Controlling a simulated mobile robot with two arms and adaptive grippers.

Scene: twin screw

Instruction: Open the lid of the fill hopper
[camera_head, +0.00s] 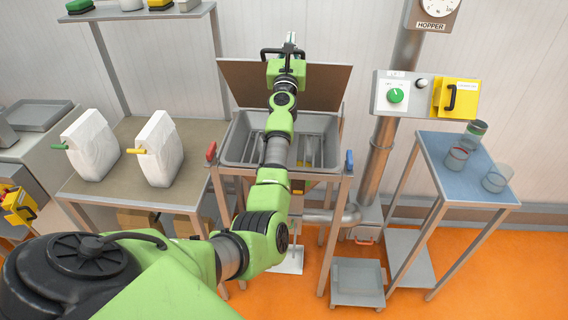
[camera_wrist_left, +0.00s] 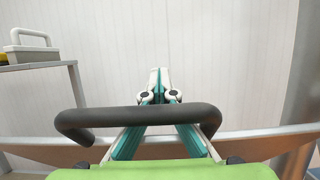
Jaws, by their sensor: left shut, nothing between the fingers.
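The fill hopper (camera_head: 237,148) is a grey metal basin on a stand in the middle of the head view. Its inside and grate show behind my arm. The brown lid (camera_head: 330,85) stands raised along the back of the basin, tilted toward the wall. My left gripper (camera_head: 290,38) is shut and empty at the lid's top edge. In the wrist view its teal and white fingers (camera_wrist_left: 160,74) meet, with pale wall beyond. A black bar (camera_wrist_left: 140,118), apparently the lid handle, crosses in front of the fingers. Whether they touch is unclear. My right gripper is out of view.
Two white bags (camera_head: 91,147) stand on a table at left. A post with a control box (camera_head: 397,95) rises at right, beside a blue-topped table (camera_head: 450,165) holding clear containers. A shelf (camera_head: 140,14) hangs at upper left. Orange floor is open at lower right.

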